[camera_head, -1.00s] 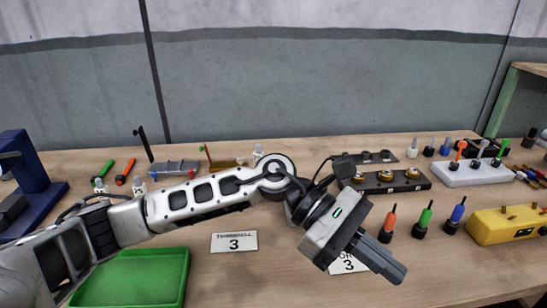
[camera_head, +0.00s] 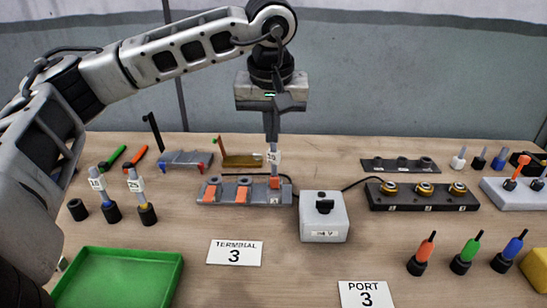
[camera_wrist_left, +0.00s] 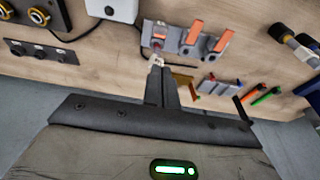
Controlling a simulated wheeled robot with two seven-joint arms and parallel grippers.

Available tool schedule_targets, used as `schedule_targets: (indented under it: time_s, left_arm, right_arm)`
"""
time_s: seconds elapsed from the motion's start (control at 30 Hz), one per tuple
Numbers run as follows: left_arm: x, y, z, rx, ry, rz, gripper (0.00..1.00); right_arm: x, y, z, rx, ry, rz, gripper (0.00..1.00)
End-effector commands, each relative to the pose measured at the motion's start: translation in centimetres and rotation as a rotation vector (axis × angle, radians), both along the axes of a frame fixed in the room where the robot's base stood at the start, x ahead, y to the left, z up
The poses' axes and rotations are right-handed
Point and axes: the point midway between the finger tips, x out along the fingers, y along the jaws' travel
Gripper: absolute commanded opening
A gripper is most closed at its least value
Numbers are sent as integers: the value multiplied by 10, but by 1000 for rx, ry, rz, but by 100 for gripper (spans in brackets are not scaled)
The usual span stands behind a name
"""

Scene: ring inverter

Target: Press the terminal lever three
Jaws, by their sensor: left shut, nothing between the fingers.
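A grey terminal block (camera_head: 258,198) with orange levers stands mid-table. Its third, rightmost lever (camera_head: 275,183) sits below my left gripper (camera_head: 272,138). A grey piece with a white number tag (camera_head: 273,157) stands at that third position, just under the fingertips. In the left wrist view the block shows turned round, with the third lever (camera_wrist_left: 159,31) at its left end. There the shut, empty fingers (camera_wrist_left: 159,72) point at the tag. I cannot tell whether the fingertips touch it. My right gripper is out of view.
A "TERMINAL 3" card (camera_head: 235,253) lies in front of the block. A white box with a black knob (camera_head: 324,217) stands close on the right. A green tray (camera_head: 125,280) is at front left. Tagged grey plugs (camera_head: 137,187) stand left of the block.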

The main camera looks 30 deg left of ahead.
Motion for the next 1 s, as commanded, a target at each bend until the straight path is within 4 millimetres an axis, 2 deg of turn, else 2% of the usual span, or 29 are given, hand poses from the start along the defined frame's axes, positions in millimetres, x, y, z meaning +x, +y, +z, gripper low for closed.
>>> schedule_targets:
  time_s: [0.17,0.4,0.6,0.73,1.0]
  left_arm:
    - [4,3,-21,0,4,0,0]
    - [13,8,-63,-1,4,1,0]
    - [18,11,-88,0,2,1,0]
    - [20,12,-95,-2,1,0,0]
    - [20,12,-96,-2,1,1,0]
  right_arm:
    - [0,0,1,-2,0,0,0]
    - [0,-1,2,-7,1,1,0]
    - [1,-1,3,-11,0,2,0]
    - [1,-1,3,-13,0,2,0]
    - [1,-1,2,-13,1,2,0]
